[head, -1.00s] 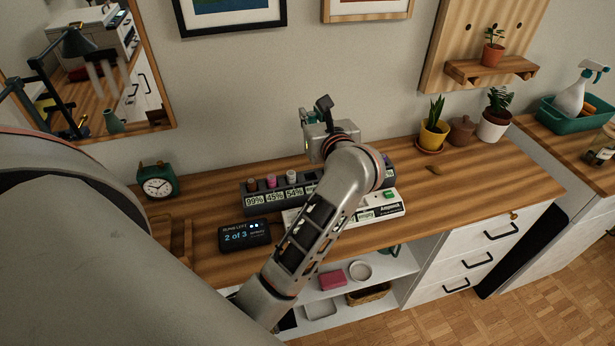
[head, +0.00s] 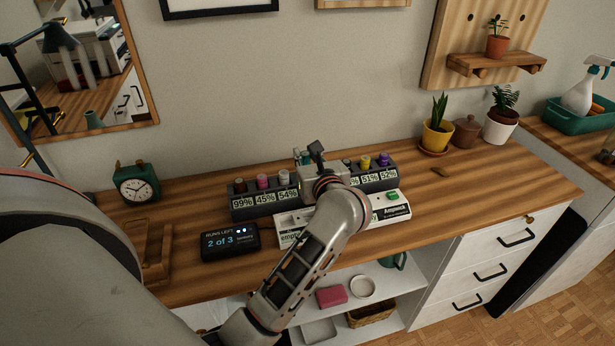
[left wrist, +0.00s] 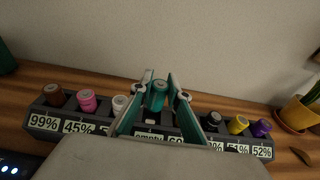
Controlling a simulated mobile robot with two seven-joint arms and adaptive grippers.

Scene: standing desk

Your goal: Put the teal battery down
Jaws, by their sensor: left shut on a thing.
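In the left wrist view the teal battery (left wrist: 158,96) stands between the teal fingers of my left gripper (left wrist: 157,92), which is shut on it. In the head view my left gripper (head: 305,158) is low over the middle of the dark battery rack (head: 262,213). In the wrist view the battery is above or at a slot labelled "empty" in the rack (left wrist: 78,127); I cannot tell whether it touches the rack, as the gripper hides its lower end. My right gripper is in neither current view.
Brown, pink and white batteries fill the rack's left; black, yellow and purple ones its right. In front lies a white device (head: 400,211) with a green battery (head: 393,195). A display (head: 230,241) reads "2 of 3". A clock (head: 136,184) and potted plants stand farther aside.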

